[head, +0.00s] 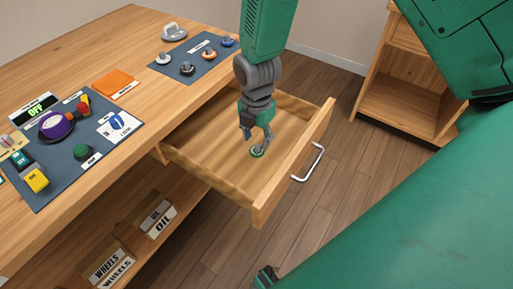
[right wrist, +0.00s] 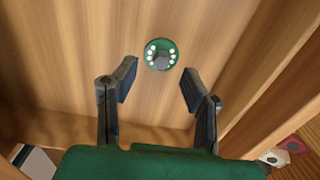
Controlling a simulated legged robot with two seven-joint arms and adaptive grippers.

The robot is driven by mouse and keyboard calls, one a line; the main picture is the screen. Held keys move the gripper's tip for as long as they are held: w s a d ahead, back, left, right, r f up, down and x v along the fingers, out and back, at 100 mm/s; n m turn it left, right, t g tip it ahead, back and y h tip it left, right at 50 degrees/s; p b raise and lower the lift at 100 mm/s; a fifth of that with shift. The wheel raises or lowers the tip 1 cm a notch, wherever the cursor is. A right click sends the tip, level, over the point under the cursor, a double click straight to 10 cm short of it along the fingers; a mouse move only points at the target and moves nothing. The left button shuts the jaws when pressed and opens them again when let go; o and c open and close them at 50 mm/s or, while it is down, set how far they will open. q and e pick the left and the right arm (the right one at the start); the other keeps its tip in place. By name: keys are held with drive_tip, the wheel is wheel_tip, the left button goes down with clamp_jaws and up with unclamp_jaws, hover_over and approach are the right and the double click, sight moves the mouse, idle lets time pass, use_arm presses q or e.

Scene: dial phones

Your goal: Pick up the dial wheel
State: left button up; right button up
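The dial wheel (head: 257,154) is a small green disc lying on the floor of the open wooden drawer (head: 210,163). In the right wrist view the dial wheel (right wrist: 160,55) shows a ring of white dots and a grey knob at its centre. My right gripper (head: 256,147) points down into the drawer, just over the wheel. In the right wrist view the right gripper (right wrist: 159,82) has its two fingers spread, with nothing between them. The wheel shows just beyond the fingertips, roughly centred. My left gripper is not clearly in view.
The drawer's walls surround the right gripper, and its front has a metal handle (head: 309,163). The wooden desk (head: 135,55) carries a blue-grey mat (head: 75,165) with a purple dial and coloured blocks. Boxes marked OIL (head: 153,215) and WHEELS (head: 107,268) sit on a lower shelf.

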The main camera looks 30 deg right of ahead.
sight(257, 146)
wheel_tip(257, 146, down, 4)
drive_tip(key=shift+r+b, duration=0.25)
drive_tip(key=shift+b, duration=0.1)
drive_tip(key=shift+d, duration=0.1)
drive_tip(key=shift+c, duration=0.4)
clamp_jaws()
drive_tip(key=shift+s, duration=0.1)
